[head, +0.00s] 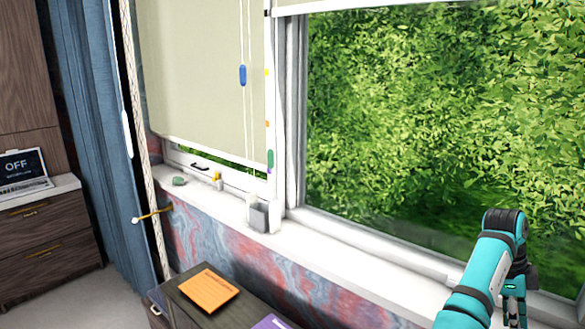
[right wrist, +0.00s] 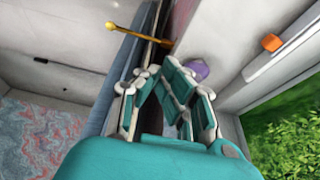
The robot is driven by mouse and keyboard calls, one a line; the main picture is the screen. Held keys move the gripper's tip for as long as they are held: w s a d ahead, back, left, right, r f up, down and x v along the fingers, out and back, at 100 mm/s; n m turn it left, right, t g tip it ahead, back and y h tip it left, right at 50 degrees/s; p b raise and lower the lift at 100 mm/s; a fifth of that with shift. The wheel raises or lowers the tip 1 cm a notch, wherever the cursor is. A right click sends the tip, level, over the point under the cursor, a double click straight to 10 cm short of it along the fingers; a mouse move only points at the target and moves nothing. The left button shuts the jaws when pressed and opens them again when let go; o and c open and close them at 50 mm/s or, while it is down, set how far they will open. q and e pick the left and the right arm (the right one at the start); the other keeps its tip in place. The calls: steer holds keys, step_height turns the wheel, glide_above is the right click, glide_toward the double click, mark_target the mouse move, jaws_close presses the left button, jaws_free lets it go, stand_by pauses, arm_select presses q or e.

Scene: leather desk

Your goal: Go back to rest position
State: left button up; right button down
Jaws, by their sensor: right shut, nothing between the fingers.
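My right arm, teal with black joints, is raised at the lower right of the head view, in front of the window. Its right gripper (head: 514,300) hangs low there and is partly cut off by the bottom edge. In the right wrist view the right gripper (right wrist: 152,75) has its fingers drawn together at the tips, with nothing held between them. My left gripper is not in view.
A white window sill (head: 330,258) runs beside my right arm and holds a clear container (head: 259,214). An orange notepad (head: 208,289) lies on a dark cabinet below. A brass hook (head: 153,215) holds a rope. A purple round thing (right wrist: 197,69) is near the fingers.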

steer(key=s+f+n+t+h, duration=0.35)
steer(key=s+f+n, duration=0.45)
steer(key=f+n, duration=0.4)
steer(key=s+a+f+n+t+y, duration=0.1)
steer(key=s+a+f+n+y, duration=0.25)
steer(key=s+a+n, duration=0.7)
steer(key=s+a+f+n+t+y, duration=0.1)
steer(key=s+a+f+n+y, duration=0.3)
steer(key=s+a, duration=0.7)
steer(key=w+a+f+n+g, duration=0.1)
steer(key=a+f, duration=0.1)
steer(key=f, duration=1.1)
steer(key=w+a+f, duration=0.1)
steer(key=f, duration=1.2)
steer(key=s+d+f+g, duration=0.1)
steer(key=s+d+f, duration=0.2)
steer(key=s+f, duration=1.2)
steer(key=shift+s+f+h, duration=0.2)
steer(key=shift+s+h, duration=0.2)
steer(key=shift+s, duration=0.45)
steer(key=shift+n, duration=0.25)
